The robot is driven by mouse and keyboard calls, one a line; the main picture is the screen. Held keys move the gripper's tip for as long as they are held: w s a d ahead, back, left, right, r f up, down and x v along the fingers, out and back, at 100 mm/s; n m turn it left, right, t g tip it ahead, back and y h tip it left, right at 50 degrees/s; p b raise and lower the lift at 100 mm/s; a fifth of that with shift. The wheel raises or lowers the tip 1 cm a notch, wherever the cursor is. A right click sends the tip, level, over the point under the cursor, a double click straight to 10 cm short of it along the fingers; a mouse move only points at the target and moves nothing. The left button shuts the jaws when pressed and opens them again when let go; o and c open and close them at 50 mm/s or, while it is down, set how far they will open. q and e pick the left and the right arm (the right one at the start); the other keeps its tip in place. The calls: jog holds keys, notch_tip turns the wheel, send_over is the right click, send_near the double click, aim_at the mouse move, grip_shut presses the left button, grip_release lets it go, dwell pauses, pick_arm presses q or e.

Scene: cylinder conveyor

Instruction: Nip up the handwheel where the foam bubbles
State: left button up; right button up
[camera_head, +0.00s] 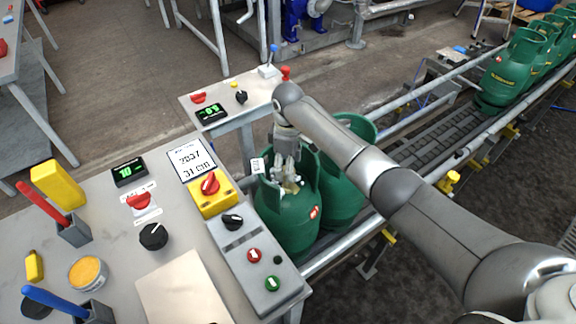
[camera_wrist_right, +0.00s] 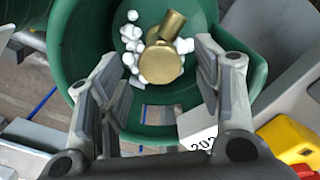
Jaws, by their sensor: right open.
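My right gripper (camera_head: 287,178) reaches down into the open collar of the nearest green gas cylinder (camera_head: 285,215). In the right wrist view its two fingers are spread and empty. A brass valve (camera_wrist_right: 172,27) with a round brass end, apparently the handwheel (camera_wrist_right: 160,64), shows between and beyond the fingertips, with no visible contact. White foam bubbles (camera_wrist_right: 130,45) cluster to the left of the brass and some at its right. In the head view the valve is mostly hidden by the gripper. My left gripper is not in view.
A second green cylinder (camera_head: 343,185) stands right behind the first on the conveyor; more cylinders (camera_head: 513,72) stand at the far right. A control box (camera_head: 262,262) with knob and buttons and a yellow box with a red switch (camera_head: 209,184) sit close to the left.

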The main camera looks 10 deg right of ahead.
jog(key=shift+f, duration=0.7)
jog(key=c, duration=1)
jog(key=m+p, duration=0.1)
jog(key=p, duration=0.1)
jog(key=m+p, duration=0.2)
jog(key=shift+r, duration=0.3)
jog(key=shift+f+m+p, duration=0.1)
jog(key=shift+m+p, duration=0.6)
jog(key=shift+m, duration=0.1)
jog(key=shift+f+m, duration=0.15)
jog(key=shift+m, duration=0.15)
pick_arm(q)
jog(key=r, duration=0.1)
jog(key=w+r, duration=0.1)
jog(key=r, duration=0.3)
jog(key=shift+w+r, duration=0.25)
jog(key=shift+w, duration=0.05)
pick_arm(e)
jog(key=o, duration=1)
